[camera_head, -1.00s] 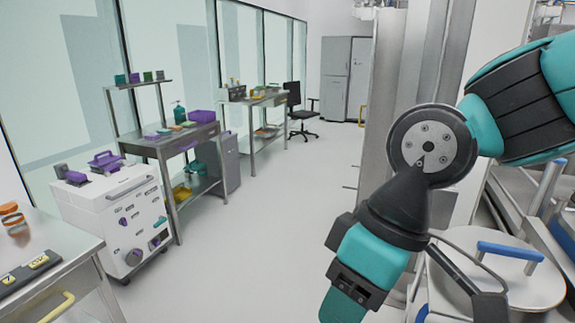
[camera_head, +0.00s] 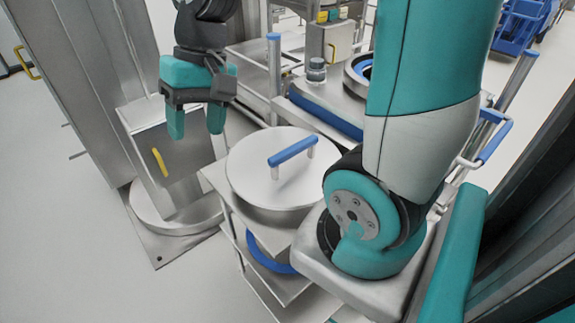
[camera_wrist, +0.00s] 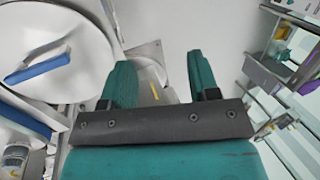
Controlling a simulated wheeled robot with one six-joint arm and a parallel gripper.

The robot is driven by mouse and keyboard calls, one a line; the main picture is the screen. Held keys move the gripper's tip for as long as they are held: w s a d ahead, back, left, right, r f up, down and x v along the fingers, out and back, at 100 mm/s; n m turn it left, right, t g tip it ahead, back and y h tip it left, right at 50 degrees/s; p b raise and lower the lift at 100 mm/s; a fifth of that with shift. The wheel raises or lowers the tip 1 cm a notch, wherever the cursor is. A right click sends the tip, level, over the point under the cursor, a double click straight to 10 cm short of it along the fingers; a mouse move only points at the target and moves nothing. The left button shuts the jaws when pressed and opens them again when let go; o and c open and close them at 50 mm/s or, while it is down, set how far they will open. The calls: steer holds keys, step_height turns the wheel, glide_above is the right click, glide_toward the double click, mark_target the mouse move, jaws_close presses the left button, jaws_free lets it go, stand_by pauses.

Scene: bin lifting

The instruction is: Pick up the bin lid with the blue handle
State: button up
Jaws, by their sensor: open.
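The bin lid (camera_head: 250,172) is a round pale metal disc with a raised blue bar handle (camera_head: 292,151). It lies on a round bin on a metal stand in the middle of the head view. My gripper (camera_head: 196,135) hangs to the left of the lid and behind it, fingers pointing down, open and empty, apart from the handle. In the wrist view the lid (camera_wrist: 85,35) is at the upper left with its blue handle (camera_wrist: 38,66). My gripper's two teal fingers (camera_wrist: 158,85) are spread there, with only floor and metal between them.
A metal column with a yellow-handled box (camera_head: 180,155) stands left of the lid. Another bin (camera_head: 345,90) with a blue rim and a metal frame are behind it. A blue ring (camera_head: 265,255) sits on a lower shelf. Clear floor (camera_head: 60,230) lies at the left.

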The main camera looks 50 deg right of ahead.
steer(key=w+d+f+m, duration=0.1)
steer(key=w+d+m, duration=0.1)
steer(key=d+m, duration=0.35)
steer(key=w+d+f+m, duration=0.1)
steer(key=d+f+m, duration=0.15)
steer(key=d, duration=0.65)
steer(key=m, duration=1)
glide_toward(295, 146)
steer(key=shift+t+y, duration=0.3)
steer(key=shift+t, duration=0.1)
steer(key=x, duration=0.2)
steer(key=p+x, duration=0.1)
steer(key=x, duration=0.1)
steer(key=s+p+x, duration=0.1)
steer(key=x, duration=0.1)
steer(key=shift+s+d+f, duration=0.1)
steer(key=shift+d+f, duration=0.05)
steer(key=shift+d, duration=0.15)
steer(key=p+x, duration=0.1)
steer(key=x, duration=0.1)
steer(key=p+x, duration=0.1)
steer(key=x, duration=0.2)
steer(key=shift+w+a+p, duration=0.2)
steer(key=shift+a+p, duration=0.05)
steer(key=shift+p, duration=0.15)
steer(key=shift+a+f, duration=0.1)
steer(key=shift+f, duration=0.45)
steer(key=shift+f, duration=0.15)
jaws_close()
steer(key=shift+w, duration=0.1)
